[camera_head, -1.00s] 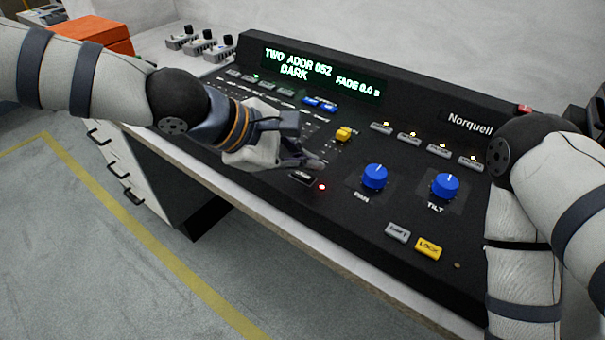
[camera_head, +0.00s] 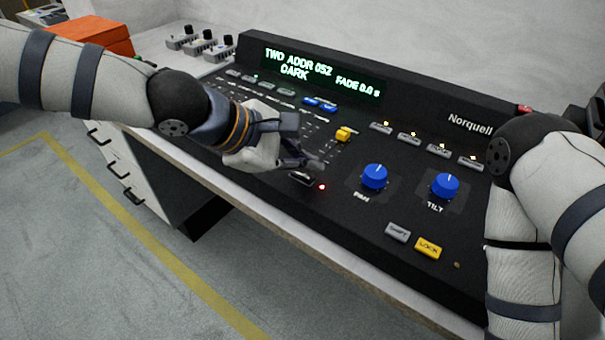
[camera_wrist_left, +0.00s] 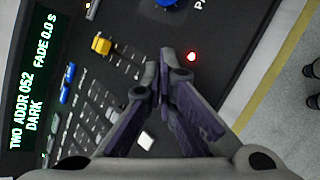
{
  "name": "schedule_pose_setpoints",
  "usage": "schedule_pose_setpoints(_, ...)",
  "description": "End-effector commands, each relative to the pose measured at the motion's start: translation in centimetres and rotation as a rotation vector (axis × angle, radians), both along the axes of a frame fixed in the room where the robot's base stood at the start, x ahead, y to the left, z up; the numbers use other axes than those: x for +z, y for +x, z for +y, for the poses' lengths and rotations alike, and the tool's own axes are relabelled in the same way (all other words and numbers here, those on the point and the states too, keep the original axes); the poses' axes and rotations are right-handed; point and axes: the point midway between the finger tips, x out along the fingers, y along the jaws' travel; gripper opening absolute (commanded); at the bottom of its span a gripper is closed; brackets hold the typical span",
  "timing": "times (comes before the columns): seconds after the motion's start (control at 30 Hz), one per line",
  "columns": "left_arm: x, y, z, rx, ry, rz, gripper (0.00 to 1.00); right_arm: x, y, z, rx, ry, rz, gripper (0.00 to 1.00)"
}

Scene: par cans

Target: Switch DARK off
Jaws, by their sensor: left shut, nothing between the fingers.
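The black console (camera_head: 340,245) carries a green display (camera_head: 320,75) that reads "TWO ADDR 052", "DARK" and "FADE 0.0 s"; it also shows in the left wrist view (camera_wrist_left: 35,85). A dark button (camera_head: 301,180) sits near the console's front edge, with a lit red lamp (camera_head: 322,187) to its right; the lamp also shows in the left wrist view (camera_wrist_left: 192,57). My left gripper (camera_head: 318,167) is shut and empty, its tips just above the button and partly covering it. I cannot tell whether they touch. My right gripper is out of view.
A yellow fader cap (camera_head: 343,134), blue PAN knob (camera_head: 375,176) and blue TILT knob (camera_head: 445,186) lie right of my left gripper. SHIFT (camera_head: 398,232) and yellow LOCK (camera_head: 428,248) buttons are near the front. My right arm covers the console's right end.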

Motion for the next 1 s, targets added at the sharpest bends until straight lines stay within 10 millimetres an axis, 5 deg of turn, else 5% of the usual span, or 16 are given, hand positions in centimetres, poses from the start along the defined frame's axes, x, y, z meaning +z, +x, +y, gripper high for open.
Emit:
schedule_pose_setpoints(0.67, -0.9, 0.0, 0.0, 0.0, 0.0, 0.0, 0.0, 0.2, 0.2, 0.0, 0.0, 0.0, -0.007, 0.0)
schedule_pose_setpoints(1.0, 0.3, 0.0, 0.0, 0.0, 0.001, -0.002, 0.0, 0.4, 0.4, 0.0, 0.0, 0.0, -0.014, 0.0)
